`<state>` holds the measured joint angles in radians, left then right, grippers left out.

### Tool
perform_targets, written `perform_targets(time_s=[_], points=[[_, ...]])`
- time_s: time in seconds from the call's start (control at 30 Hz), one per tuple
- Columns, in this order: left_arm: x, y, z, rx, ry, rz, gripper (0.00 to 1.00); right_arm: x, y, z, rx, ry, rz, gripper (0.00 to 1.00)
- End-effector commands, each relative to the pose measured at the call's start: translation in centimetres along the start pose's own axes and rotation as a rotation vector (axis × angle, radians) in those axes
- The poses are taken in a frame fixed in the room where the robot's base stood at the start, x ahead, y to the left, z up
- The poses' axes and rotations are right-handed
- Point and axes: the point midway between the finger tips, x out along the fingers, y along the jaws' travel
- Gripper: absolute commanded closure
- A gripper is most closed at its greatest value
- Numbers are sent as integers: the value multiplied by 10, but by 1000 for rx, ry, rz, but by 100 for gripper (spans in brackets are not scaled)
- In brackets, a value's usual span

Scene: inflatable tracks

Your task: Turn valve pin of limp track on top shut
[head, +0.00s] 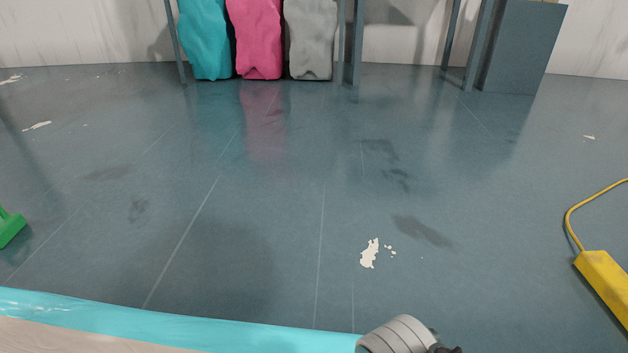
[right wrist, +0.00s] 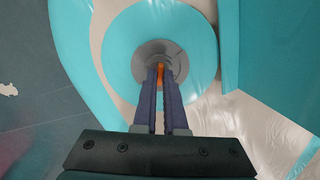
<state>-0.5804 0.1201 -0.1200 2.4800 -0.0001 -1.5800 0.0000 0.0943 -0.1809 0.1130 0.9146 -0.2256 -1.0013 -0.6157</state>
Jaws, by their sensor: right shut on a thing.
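In the right wrist view my right gripper (right wrist: 159,80) reaches down to a valve and is shut on its small orange pin (right wrist: 159,70). The pin shows only as a sliver between the fingertips, so its angle is hard to tell. A grey round valve body (right wrist: 150,50) surrounds it, set in a cyan disc (right wrist: 120,48) on the track. The track's cyan edge and pale sheet also show along the bottom of the head view, where the cyan edge (head: 190,317) crosses the floor. One of my grey arm links covers part of it. My left gripper is not in view.
A yellow box with a cable (head: 603,283) lies on the floor at the right. A green object (head: 8,227) is at the left edge. Cyan (head: 206,40), pink (head: 258,40) and grey (head: 312,40) bundles stand at the back wall. The floor between is clear.

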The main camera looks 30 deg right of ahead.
Motion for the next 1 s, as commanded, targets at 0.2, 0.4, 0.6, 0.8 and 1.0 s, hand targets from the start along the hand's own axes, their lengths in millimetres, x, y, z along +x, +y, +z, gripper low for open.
perform_targets(time_s=[0.2, 0.4, 0.6, 0.8, 1.0], points=[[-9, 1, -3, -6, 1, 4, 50, -1, 0, 0, 203, -2, -1, 100], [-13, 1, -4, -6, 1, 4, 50, -1, 0, 0, 393, -2, 0, 100], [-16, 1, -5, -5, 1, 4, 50, 0, 0, 0, 583, -1, 0, 100], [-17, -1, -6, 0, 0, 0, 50, 0, 0, 0, 772, -1, 1, 100], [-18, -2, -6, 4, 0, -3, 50, 1, 0, 0, 943, -1, 0, 100]])
